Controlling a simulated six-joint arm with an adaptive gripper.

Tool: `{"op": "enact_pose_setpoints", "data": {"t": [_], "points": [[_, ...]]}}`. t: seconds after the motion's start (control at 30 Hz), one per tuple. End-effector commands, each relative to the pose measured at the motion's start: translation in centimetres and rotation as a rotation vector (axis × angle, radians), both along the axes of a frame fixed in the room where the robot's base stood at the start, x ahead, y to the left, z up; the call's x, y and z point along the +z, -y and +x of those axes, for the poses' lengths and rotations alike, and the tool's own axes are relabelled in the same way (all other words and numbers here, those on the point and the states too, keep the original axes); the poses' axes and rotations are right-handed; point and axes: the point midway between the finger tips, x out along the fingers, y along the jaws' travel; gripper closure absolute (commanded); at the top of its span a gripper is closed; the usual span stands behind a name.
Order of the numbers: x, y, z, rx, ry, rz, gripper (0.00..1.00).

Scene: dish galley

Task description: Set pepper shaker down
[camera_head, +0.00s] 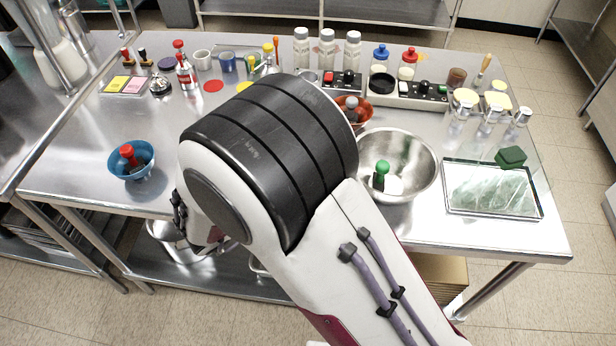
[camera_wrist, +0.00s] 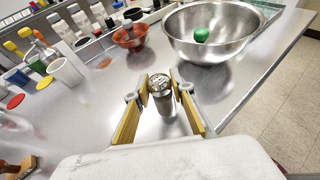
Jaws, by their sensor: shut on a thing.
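The pepper shaker (camera_wrist: 166,103) is a small metal cylinder with a perforated silver top, seen in the middle of the wrist view. My gripper (camera_wrist: 163,90) has its two yellow-faced fingers closed on either side of it. The shaker looks about upright over bare steel table (camera_wrist: 112,85); whether its base touches the table I cannot tell. In the head view my arm hides the shaker and most of my gripper.
A steel bowl (camera_head: 425,160) with a green-topped item and an orange-red bowl (camera_wrist: 131,42) stand nearby. A blue bowl (camera_head: 117,165) is at left, a tray (camera_head: 450,208) at right. Bottles, cups and control boxes line the back. The table in front of the bowls is clear.

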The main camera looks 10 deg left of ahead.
Motion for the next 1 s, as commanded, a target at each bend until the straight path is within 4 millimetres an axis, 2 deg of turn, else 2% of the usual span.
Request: {"op": "enact_pose_setpoints", "data": {"t": [0.13, 0.63, 0.67, 0.7, 0.73, 1.0], "points": [[-1.0, 0.0, 0.0, 0.002, -0.001, -0.001, 1.00], [-1.5, 0.0, 0.0, 0.001, 0.000, 0.000, 1.00], [-1.5, 0.0, 0.0, 0.001, 0.000, 0.000, 0.74], [-1.5, 0.0, 0.0, 0.001, 0.000, 0.000, 0.64], [-1.5, 0.0, 0.0, 0.001, 0.000, 0.000, 0.60], [-1.5, 0.0, 0.0, 0.001, 0.000, 0.000, 0.60]]}}
